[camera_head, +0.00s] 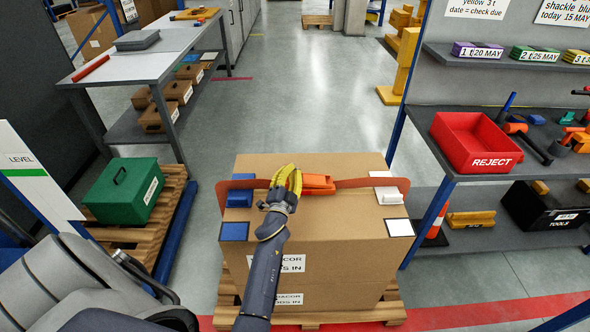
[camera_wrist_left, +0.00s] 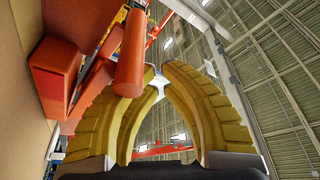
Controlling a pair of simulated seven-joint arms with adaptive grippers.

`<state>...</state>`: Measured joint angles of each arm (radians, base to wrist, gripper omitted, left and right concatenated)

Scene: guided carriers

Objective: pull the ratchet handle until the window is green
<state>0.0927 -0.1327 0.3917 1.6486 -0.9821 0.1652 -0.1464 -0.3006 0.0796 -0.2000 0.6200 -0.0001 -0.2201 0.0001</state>
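An orange ratchet (camera_head: 318,183) sits on top of a large cardboard box (camera_head: 330,240), on a brown-orange strap (camera_head: 362,183) across the box. My left gripper (camera_head: 290,178), with yellow fingers, is at the left end of the ratchet. In the left wrist view the orange handle (camera_wrist_left: 130,58) is close, overlapping the left finger; whether they touch I cannot tell. The gripper's fingertips (camera_wrist_left: 154,78) are a little apart, with nothing seen held between them. No green window shows on the ratchet. My right gripper is out of view.
A blue corner piece (camera_head: 238,199) and a white one (camera_head: 389,195) sit under the strap. The box stands on a pallet (camera_head: 390,313). A shelf with a red reject bin (camera_head: 470,130) is at right; a green case (camera_head: 123,190) is at left.

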